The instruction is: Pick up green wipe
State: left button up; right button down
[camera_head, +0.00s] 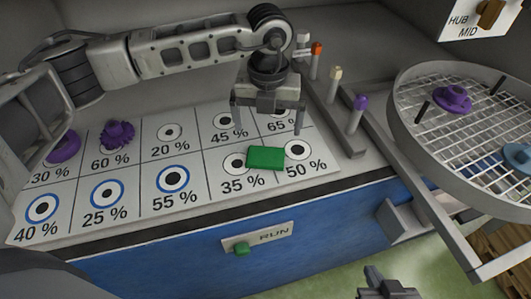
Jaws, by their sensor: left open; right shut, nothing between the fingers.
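The green wipe (265,158) is a small green block lying on the white percentage chart (143,215), between the 35 % and 50 % cells. My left gripper (268,127) comes in from the left and points down just above and behind the wipe. Its fingers are apart and it holds nothing. I cannot tell exactly how high it is above the chart. My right gripper (388,290) is at the bottom edge, cut off by the frame, shut and empty.
Purple parts (115,134) sit on the chart's left cells. A rail with orange, cream and purple-topped pegs (360,104) stands right of the wipe. A round mesh turntable (470,130) fills the right side.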

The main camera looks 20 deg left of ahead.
aim_at(265, 159)
pick_arm(q)
notch_tip(265, 159, down, 4)
jog(key=f, duration=0.2)
jog(key=s+f+p, duration=0.1)
jog(key=f, duration=0.1)
jog(key=shift+s+a+f+p, duration=0.1)
jog(key=shift+s+p, duration=0.05)
jog(key=shift+p, duration=0.15)
jog(key=shift+f, duration=0.5)
jog(key=c, duration=0.9)
